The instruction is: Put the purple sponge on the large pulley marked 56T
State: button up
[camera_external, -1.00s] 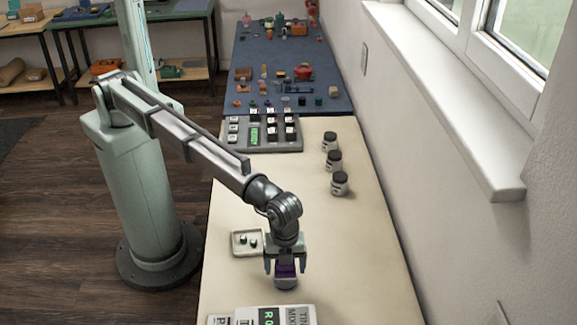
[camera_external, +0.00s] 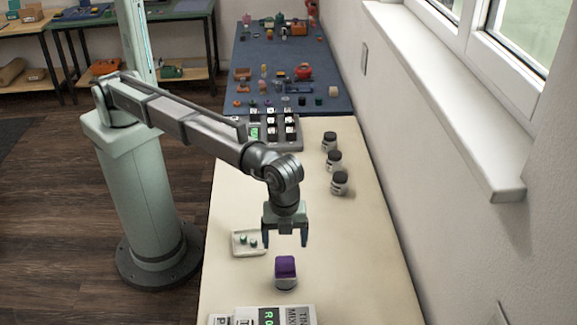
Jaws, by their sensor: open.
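The purple sponge (camera_external: 286,266) rests on top of a small pale, round-looking object (camera_external: 286,284) on the cream table. I cannot read any marking on that object, so I cannot tell whether it is the pulley marked 56T. My gripper (camera_external: 286,240) is above and slightly behind the sponge. Its fingers are apart and empty, pointing down, and they do not touch the sponge.
A small white tray (camera_external: 236,252) with green-topped pieces sits left of the gripper. Boxes with printed lettering (camera_external: 272,316) stand at the front edge. Several dark-lidded jars (camera_external: 340,184) line the right side. A grey keypad panel (camera_external: 287,146) lies behind. The table's right middle is clear.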

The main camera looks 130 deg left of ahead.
jog(key=shift+r, duration=0.9)
